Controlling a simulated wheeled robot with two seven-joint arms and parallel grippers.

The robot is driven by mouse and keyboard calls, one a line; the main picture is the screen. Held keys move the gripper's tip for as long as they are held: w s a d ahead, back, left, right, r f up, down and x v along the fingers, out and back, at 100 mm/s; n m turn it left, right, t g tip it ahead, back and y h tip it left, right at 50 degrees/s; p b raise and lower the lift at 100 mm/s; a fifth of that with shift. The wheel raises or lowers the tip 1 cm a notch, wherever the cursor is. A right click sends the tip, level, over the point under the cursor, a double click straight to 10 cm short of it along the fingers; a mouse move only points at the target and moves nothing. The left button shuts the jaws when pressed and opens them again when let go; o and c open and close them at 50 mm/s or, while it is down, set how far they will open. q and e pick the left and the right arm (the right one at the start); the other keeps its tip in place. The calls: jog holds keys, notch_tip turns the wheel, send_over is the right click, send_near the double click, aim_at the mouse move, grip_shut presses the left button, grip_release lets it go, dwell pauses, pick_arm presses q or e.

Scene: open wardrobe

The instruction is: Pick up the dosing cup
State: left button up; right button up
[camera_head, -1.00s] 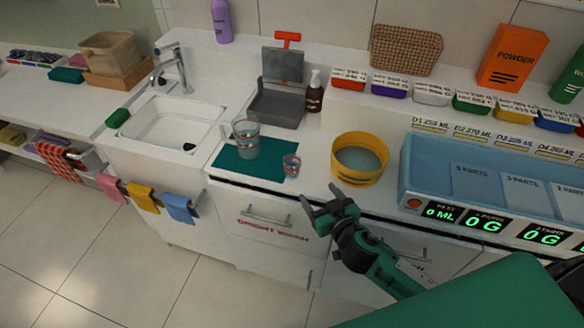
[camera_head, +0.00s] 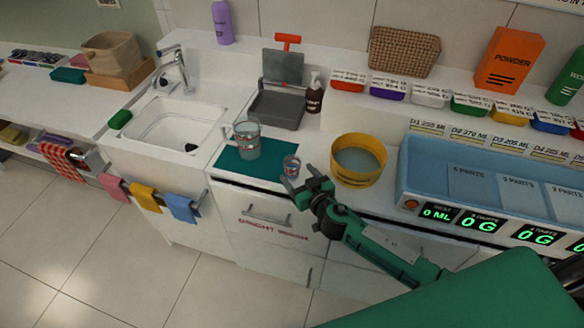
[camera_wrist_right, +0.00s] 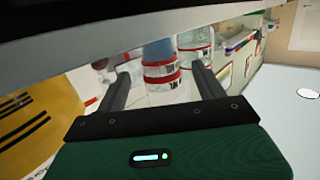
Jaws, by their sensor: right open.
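The dosing cup (camera_head: 291,164), a small clear cup with red and blue markings, stands upright at the right edge of the teal mat (camera_head: 233,168). My right gripper (camera_head: 298,179) is open and empty just in front of it, near the counter's front edge. In the right wrist view the dosing cup (camera_wrist_right: 161,84) shows between the two spread fingers of the right gripper (camera_wrist_right: 160,82); I cannot tell whether they touch it. The larger clear measuring jug (camera_head: 246,140) stands on the mat to the left and behind. My left gripper is not in view.
A yellow round container (camera_head: 358,162) stands close to the right of the dosing cup, and shows large at left in the wrist view (camera_wrist_right: 35,115). A blue tray with displays (camera_head: 410,180) is farther right. A grey scale-like stand (camera_head: 278,108) is behind. The sink (camera_head: 165,130) is left.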

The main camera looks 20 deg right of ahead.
aim_at(296, 172)
jog(key=shift+p+x, duration=0.65)
jog(key=shift+x, duration=1.7)
jog(key=c, duration=1.1)
